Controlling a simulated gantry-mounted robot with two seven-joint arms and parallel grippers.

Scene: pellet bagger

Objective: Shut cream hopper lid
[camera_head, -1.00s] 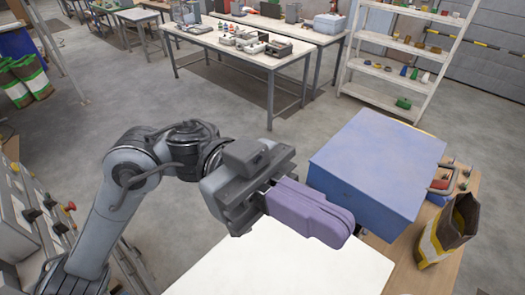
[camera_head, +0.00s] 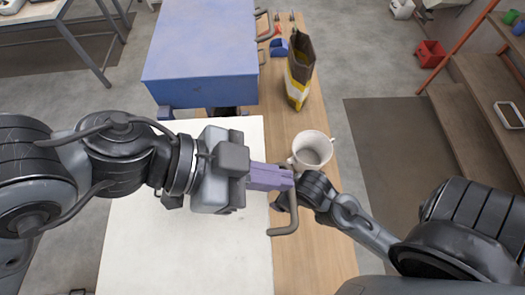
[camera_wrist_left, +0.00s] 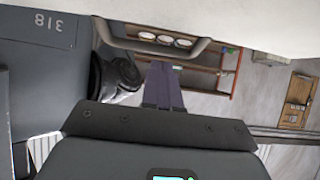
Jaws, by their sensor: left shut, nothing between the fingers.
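The cream hopper lid (camera_head: 240,262) is a broad flat panel left of centre in the head view, with a grey bar handle (camera_head: 292,220) at its right edge. I cannot tell its tilt. My left gripper (camera_head: 288,179) reaches across the lid from the left, its purple fingers shut and empty. The fingertips overlap the handle's upper end in the picture; contact is unclear. In the left wrist view, the fingers (camera_wrist_left: 164,88) point towards a grey handle (camera_wrist_left: 230,70) below a pale surface (camera_wrist_left: 250,18). My right gripper (camera_head: 282,200) is dark, partly hidden beside them; its jaws are unclear.
A blue hopper (camera_head: 205,50) stands just beyond the cream lid. A two-handled white mug (camera_head: 312,148) stands on the wooden bench (camera_head: 320,250) close to both grippers. A yellow-and-dark bag (camera_head: 299,75) stands farther back.

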